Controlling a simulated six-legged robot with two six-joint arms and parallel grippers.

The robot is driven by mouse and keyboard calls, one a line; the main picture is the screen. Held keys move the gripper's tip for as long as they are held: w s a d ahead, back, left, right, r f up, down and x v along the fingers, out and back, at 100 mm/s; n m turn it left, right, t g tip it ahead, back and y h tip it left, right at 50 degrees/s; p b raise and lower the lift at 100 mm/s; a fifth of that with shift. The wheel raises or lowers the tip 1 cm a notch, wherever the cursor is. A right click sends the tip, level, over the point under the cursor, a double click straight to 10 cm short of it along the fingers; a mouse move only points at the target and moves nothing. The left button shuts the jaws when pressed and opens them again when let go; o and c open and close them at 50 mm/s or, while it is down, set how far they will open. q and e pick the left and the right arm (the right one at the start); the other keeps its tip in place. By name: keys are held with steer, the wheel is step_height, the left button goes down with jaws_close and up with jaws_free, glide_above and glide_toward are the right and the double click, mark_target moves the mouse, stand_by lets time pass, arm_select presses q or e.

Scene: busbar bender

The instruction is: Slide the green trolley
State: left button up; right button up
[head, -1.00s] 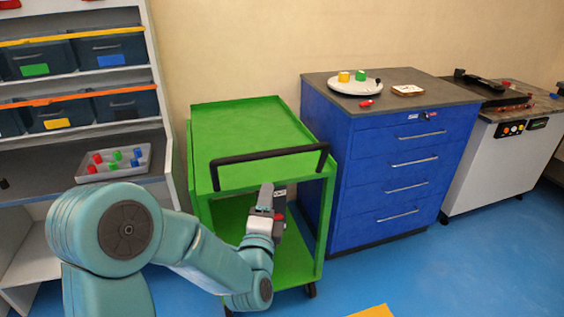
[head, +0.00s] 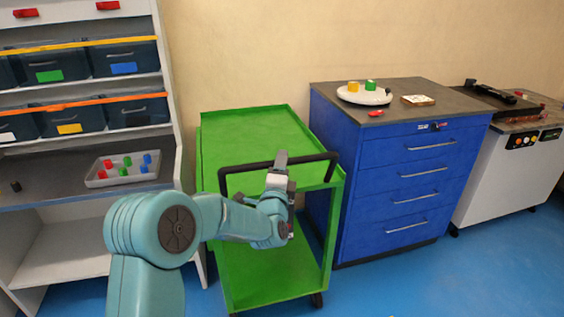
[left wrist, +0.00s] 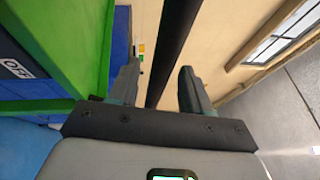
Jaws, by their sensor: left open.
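The green trolley (head: 245,133) stands on the blue floor between the shelving and the blue cabinet. Its black handle (head: 245,167) runs across the near top edge. My left gripper (head: 281,158) is at the handle, toward its right half. In the left wrist view my left gripper (left wrist: 158,75) is open, with one finger on each side of the black handle bar (left wrist: 177,35). The bar appears to lie between the fingers without being clamped; contact is unclear. The trolley's green frame (left wrist: 85,60) fills the left of that view. My right gripper is not in view.
The blue drawer cabinet (head: 400,185) stands close on the trolley's right, with a white plate (head: 350,96) on top. Shelving (head: 60,200) with bins and a grey tray (head: 98,180) stands close on the left. A white machine (head: 505,175) is at far right.

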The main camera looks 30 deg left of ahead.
arm_select(q)
steer(key=shift+w+a+r, duration=0.1)
steer(key=shift+w+a, duration=0.15)
steer(key=shift+w, duration=0.35)
jaws_close()
steer(key=shift+s, duration=0.1)
